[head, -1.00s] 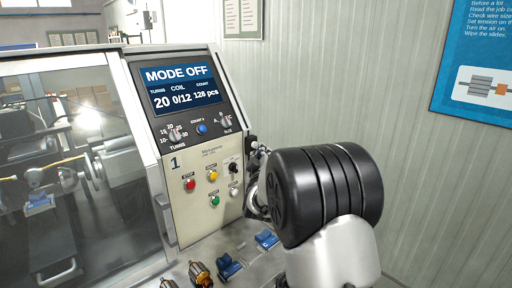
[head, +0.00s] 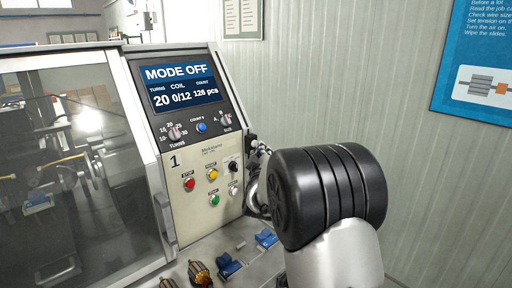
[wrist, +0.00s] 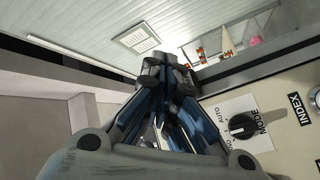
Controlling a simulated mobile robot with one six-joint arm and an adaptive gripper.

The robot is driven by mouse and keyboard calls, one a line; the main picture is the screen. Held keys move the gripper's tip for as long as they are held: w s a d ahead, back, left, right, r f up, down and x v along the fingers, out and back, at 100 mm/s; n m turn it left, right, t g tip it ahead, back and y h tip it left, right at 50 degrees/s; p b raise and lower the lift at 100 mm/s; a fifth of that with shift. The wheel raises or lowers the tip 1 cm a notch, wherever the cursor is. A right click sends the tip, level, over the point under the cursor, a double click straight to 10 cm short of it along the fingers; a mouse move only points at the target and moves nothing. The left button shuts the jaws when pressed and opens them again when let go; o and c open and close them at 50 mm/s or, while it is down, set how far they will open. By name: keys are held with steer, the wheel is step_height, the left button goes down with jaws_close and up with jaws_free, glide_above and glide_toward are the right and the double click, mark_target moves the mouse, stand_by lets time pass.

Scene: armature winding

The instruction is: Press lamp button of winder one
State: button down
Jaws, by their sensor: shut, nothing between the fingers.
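Winder one has a cream control panel (head: 203,226) marked "1" in the head view, with its display (head: 182,86) reading MODE OFF. A small white button (head: 234,190) sits low on the panel's right side, under the black mode knob (head: 233,167); its label is too small to read. My gripper (head: 254,146) is at the panel's right edge, partly hidden by my arm. In the wrist view my gripper (wrist: 165,72) is shut and empty, left of the mode knob (wrist: 243,124). The white button cannot be made out there, and I see no clear contact with it.
The panel also carries a red stop button (head: 189,184), a yellow button (head: 212,175) and a green button (head: 215,200). Blue holders (head: 229,266) and copper-wound armatures (head: 199,273) stand on the ledge below. A glass guard (head: 75,160) covers the left side.

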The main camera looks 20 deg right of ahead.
steer(key=s+d+b, duration=0.2)
steer(key=s+b, duration=0.1)
steer(key=s, duration=0.2)
steer(key=shift+s, duration=0.35)
stand_by(0.5)
